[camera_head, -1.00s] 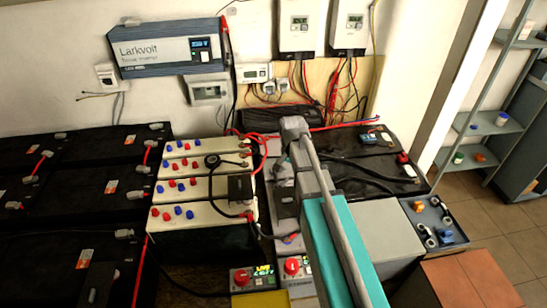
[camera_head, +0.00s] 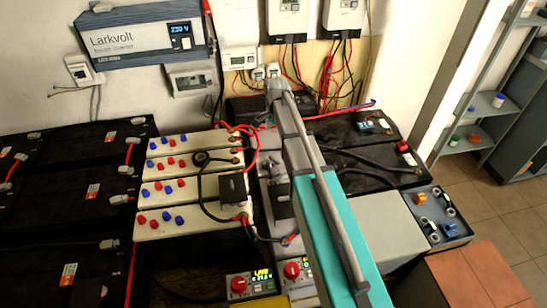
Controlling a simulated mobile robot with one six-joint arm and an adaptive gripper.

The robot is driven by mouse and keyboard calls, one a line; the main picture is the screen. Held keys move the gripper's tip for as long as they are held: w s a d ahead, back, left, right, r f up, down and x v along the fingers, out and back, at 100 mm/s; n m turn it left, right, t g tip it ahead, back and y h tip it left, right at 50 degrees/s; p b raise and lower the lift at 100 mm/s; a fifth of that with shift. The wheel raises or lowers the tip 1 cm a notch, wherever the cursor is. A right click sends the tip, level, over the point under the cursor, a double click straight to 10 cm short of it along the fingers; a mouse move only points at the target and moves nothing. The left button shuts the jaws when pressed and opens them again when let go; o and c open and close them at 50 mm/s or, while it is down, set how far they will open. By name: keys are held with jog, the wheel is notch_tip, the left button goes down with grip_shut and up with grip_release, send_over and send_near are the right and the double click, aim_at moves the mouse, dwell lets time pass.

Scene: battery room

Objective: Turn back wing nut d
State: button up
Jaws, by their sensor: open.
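No label for wing nut d is readable, and I cannot tell which fitting it is. Several cream batteries (camera_head: 190,202) with red and blue caps stand left of centre. Cables run to terminals at their right ends, including a red-covered cable end (camera_head: 243,219) on the nearest one. A black box (camera_head: 233,187) sits on them at the right. My arm reaches from the lower right up to the centre, with its far joint above the area right of these batteries. I cannot make out my gripper; the arm hides part of this area.
Black batteries (camera_head: 68,195) fill the left. An inverter (camera_head: 145,38) hangs on the wall. Two panels with red knobs (camera_head: 239,284) stand at the front. A grey tray (camera_head: 444,234) with small fittings lies right, beside a grey box top (camera_head: 375,225). Floor (camera_head: 500,205) shows at right.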

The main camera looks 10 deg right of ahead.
aim_at(274, 159)
jog(key=shift+a+f, duration=0.2)
jog(key=shift+a, duration=0.1)
notch_tip(274, 159, down, 13)
jog(key=b, duration=1.3)
jog(key=shift+f+b, duration=0.2)
jog(key=shift+b, duration=0.2)
